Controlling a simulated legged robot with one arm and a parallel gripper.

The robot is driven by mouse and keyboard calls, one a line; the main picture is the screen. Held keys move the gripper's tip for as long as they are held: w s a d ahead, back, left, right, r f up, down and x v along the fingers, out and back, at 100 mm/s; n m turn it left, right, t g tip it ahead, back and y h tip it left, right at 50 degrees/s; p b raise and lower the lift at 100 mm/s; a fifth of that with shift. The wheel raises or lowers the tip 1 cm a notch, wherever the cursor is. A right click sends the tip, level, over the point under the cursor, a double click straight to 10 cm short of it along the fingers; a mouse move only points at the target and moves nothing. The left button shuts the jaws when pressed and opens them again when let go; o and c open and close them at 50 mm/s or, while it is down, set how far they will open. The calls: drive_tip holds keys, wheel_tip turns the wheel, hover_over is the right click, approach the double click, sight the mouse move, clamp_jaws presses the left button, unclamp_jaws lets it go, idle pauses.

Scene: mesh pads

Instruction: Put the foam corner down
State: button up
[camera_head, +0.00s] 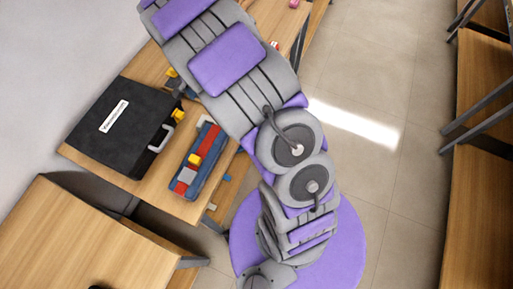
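My grey and purple arm runs from the bottom middle up to the top left and leaves the picture at the top edge. My gripper is not visible, so I cannot tell what it holds. I cannot make out a foam corner for certain. A wooden table (190,208) lies beneath the arm, and part of its top is hidden by the arm.
On the table are a black case (122,127) with a white label and a blue tray (210,178) with red, yellow and grey pieces. Another wooden table (75,235) is lower left. Wooden shelving (480,85) is at right; tiled floor (395,165) between is clear.

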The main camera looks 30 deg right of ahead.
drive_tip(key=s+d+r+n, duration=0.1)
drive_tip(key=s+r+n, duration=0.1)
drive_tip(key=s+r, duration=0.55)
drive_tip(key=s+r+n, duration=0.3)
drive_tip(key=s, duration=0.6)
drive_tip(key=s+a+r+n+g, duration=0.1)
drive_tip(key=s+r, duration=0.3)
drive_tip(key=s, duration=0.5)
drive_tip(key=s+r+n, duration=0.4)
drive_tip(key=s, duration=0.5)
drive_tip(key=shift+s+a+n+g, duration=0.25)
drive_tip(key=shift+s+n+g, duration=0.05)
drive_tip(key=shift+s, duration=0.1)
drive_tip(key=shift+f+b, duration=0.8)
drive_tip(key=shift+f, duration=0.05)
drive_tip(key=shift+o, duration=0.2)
